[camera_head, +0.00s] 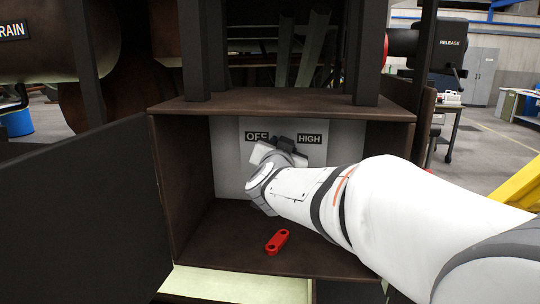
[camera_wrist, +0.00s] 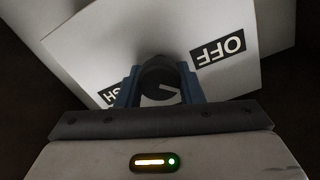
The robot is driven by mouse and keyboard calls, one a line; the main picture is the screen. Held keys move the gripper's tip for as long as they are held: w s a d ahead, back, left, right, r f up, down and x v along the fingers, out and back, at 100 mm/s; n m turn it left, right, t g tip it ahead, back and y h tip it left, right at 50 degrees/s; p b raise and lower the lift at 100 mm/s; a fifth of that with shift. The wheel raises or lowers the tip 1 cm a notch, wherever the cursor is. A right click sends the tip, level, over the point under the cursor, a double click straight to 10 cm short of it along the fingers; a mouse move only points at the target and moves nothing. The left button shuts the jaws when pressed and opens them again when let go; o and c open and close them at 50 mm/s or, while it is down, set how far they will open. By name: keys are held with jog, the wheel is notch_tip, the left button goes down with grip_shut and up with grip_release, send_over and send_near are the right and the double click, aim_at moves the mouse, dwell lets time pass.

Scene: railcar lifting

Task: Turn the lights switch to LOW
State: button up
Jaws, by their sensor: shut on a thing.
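The lights switch is a round dark knob (camera_wrist: 160,76) on a white panel (camera_wrist: 130,38). My gripper (camera_wrist: 158,92) is shut on it, with one blue finger on each side. The panel's OFF label (camera_wrist: 218,48) is upside down there, and part of the HIGH label (camera_wrist: 110,94) shows beside the left finger. In the head view my gripper (camera_head: 285,147) reaches the panel (camera_head: 230,160) just below the OFF (camera_head: 256,136) and HIGH (camera_head: 310,139) labels. No LOW label is visible.
The panel is at the back of an open brown box (camera_head: 225,240). A red link-shaped piece (camera_head: 277,242) lies on its floor, below my arm. A dark door (camera_head: 85,215) stands open at the left.

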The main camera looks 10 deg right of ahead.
jog(key=m+b, duration=0.2)
jog(key=m, duration=0.2)
jog(key=shift+d+f+m+b, duration=0.1)
jog(key=shift+f+m+b, duration=0.2)
jog(key=shift+b, duration=0.1)
jog(key=m+b, duration=0.2)
jog(key=m, duration=0.2)
jog(key=shift+r+m, duration=0.1)
jog(key=shift+m, duration=0.2)
jog(key=o, duration=1)
jog(key=shift+c, duration=0.2)
jog(key=shift+s, duration=0.1)
jog(key=v, duration=0.7)
jog(key=shift+s, duration=0.3)
